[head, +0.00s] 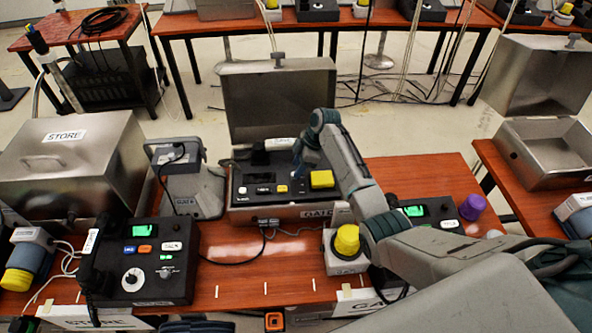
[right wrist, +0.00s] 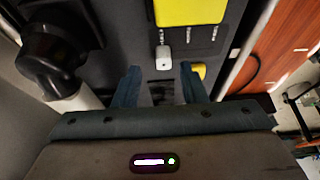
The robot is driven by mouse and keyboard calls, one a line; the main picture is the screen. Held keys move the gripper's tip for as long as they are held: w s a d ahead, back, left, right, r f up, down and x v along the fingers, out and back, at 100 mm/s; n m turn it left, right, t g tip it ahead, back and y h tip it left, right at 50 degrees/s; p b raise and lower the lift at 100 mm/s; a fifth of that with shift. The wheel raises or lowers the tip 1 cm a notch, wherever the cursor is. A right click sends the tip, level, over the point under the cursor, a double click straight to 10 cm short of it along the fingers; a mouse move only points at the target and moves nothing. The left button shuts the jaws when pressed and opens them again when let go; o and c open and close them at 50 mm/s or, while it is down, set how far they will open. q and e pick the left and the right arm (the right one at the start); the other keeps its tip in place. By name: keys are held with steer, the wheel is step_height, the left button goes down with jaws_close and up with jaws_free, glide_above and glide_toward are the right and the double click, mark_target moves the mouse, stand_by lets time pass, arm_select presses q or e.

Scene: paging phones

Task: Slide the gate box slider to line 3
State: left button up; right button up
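The gate box (head: 318,212), a grey metal case labelled GATE with its lid up, stands mid-table in the head view. Its dark panel has a large yellow button (head: 321,179), also in the right wrist view (right wrist: 190,10). In the right wrist view a pale slider knob (right wrist: 163,57) sits on the panel between the yellow button and my right gripper. Line marks run beside it; their numbers are unreadable. My right gripper (head: 300,172) is over the panel, fingers apart and empty (right wrist: 158,84), short of the knob. In the head view it hides the slider.
A black handset (right wrist: 60,45) lies along the panel's back edge, left of my fingers in the right wrist view. A small yellow button (right wrist: 199,70) is close to the right finger. The store box (head: 65,160) and a black phone (head: 150,260) stand left.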

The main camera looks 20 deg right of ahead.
steer(key=b+v, duration=0.1)
steer(key=v, duration=0.7)
steer(key=shift+d+b, duration=0.15)
steer(key=shift+b, duration=0.25)
steer(key=shift+r, duration=0.1)
